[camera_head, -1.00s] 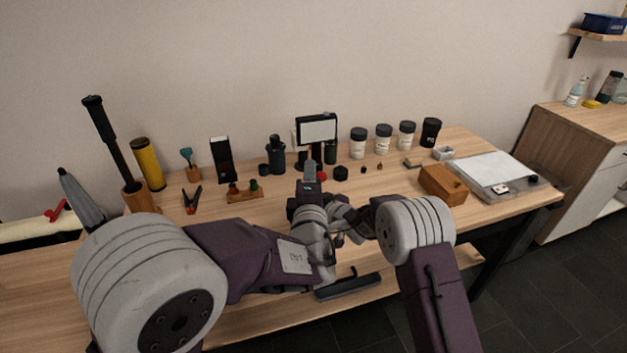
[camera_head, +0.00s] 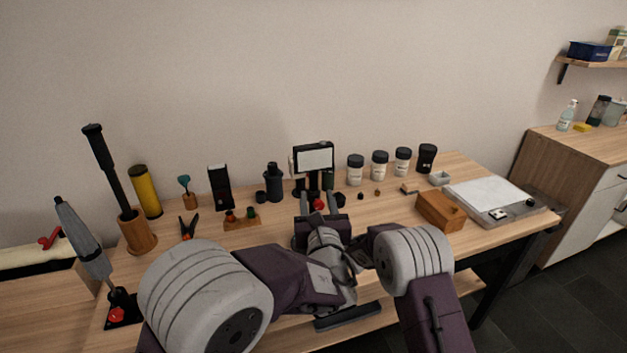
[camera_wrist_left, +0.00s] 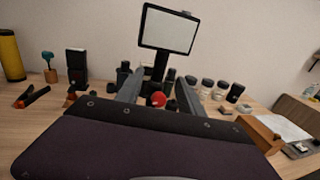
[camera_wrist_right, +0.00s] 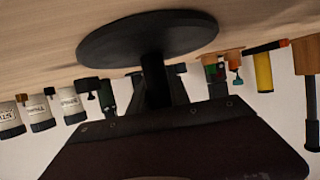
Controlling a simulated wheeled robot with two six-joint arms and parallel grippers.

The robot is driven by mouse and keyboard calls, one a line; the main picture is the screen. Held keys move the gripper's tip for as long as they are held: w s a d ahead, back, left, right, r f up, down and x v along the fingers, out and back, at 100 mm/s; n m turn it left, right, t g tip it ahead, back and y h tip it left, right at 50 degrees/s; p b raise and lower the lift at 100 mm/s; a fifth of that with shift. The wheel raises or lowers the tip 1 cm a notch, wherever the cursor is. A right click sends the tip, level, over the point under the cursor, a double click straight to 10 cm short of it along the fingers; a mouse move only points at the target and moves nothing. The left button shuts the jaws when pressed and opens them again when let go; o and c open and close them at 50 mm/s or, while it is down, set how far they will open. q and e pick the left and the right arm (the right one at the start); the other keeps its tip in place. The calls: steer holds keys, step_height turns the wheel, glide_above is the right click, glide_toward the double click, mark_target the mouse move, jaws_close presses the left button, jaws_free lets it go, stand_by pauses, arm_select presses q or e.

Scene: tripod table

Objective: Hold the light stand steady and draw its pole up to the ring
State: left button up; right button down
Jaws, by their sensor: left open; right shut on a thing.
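The light stand has a lit white panel (camera_head: 314,158) in a black frame, upright at the back of the table. The panel also shows in the left wrist view (camera_wrist_left: 168,29), with a black pole (camera_wrist_left: 159,68) and a red knob (camera_wrist_left: 158,99) below. My left gripper (camera_head: 319,204) is open, its fingers on either side of the red knob as seen; whether they touch the stand is unclear. My right gripper (camera_wrist_right: 157,90) is shut on the stand's lower pole (camera_wrist_right: 155,75), just above its round black base (camera_wrist_right: 148,38). In the head view it is mostly hidden. I cannot make out the ring.
White jars (camera_head: 379,165) stand right of the stand, with a wooden box (camera_head: 440,210) in front. A black bottle (camera_head: 273,183), a black box (camera_head: 220,187) and a yellow tube (camera_head: 145,190) stand left.

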mark_target(314, 182)
arm_select(q)
steer(key=w, duration=0.9)
steer(key=shift+a, duration=0.4)
jaws_close()
stand_by(0.7)
